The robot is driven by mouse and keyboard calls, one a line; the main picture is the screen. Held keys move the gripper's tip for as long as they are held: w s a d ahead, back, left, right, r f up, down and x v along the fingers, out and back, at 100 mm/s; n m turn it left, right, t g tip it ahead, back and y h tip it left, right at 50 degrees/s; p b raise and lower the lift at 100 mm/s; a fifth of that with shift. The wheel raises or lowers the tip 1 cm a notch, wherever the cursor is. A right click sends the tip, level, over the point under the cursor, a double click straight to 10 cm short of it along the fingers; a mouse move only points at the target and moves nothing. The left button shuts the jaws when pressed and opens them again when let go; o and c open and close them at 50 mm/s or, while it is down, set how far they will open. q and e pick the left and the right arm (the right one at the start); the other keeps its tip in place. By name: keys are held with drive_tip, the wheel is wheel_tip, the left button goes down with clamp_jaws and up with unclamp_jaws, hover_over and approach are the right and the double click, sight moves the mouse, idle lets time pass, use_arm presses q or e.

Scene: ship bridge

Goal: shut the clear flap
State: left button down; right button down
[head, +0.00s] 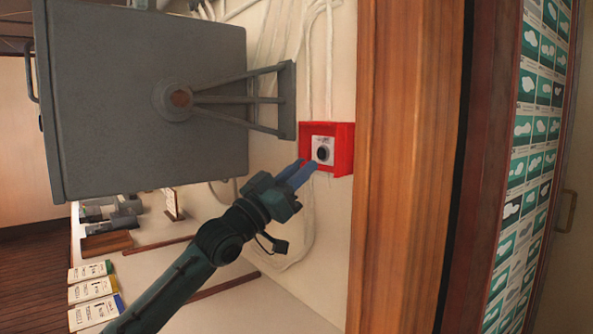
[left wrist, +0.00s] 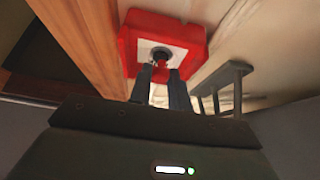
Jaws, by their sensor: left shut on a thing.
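A small red box (head: 343,150) is fixed to the wall. Its white plate (head: 318,141) bears a round dark button (head: 323,153). The red box also shows in the left wrist view (left wrist: 190,35), with the plate and button just beyond my fingertips. My left gripper (head: 306,165) is at the box's lower left, in front of the plate. In the left wrist view its two fingers (left wrist: 161,69) are slightly apart, with a small red piece between their tips. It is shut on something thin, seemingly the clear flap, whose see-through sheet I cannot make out. My right gripper is not in view.
A large grey cabinet (head: 140,100) with a bracket (head: 287,100) stands out from the wall, close to the left of the red box. A wooden post (head: 405,160) is close on the right. Pale cables (head: 308,220) run above and below the box.

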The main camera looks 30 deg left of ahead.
use_arm(q)
drive_tip(key=shift+w+f, duration=0.1)
drive_tip(key=shift+f, duration=0.15)
drive_tip(key=c, duration=1.6)
unclamp_jaws()
drive_tip(key=shift+w+d, duration=0.1)
drive_tip(key=shift+o, duration=1.4)
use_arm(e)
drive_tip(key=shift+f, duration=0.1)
use_arm(q)
drive_tip(key=b+v, duration=0.4)
drive_tip(key=v, duration=0.9)
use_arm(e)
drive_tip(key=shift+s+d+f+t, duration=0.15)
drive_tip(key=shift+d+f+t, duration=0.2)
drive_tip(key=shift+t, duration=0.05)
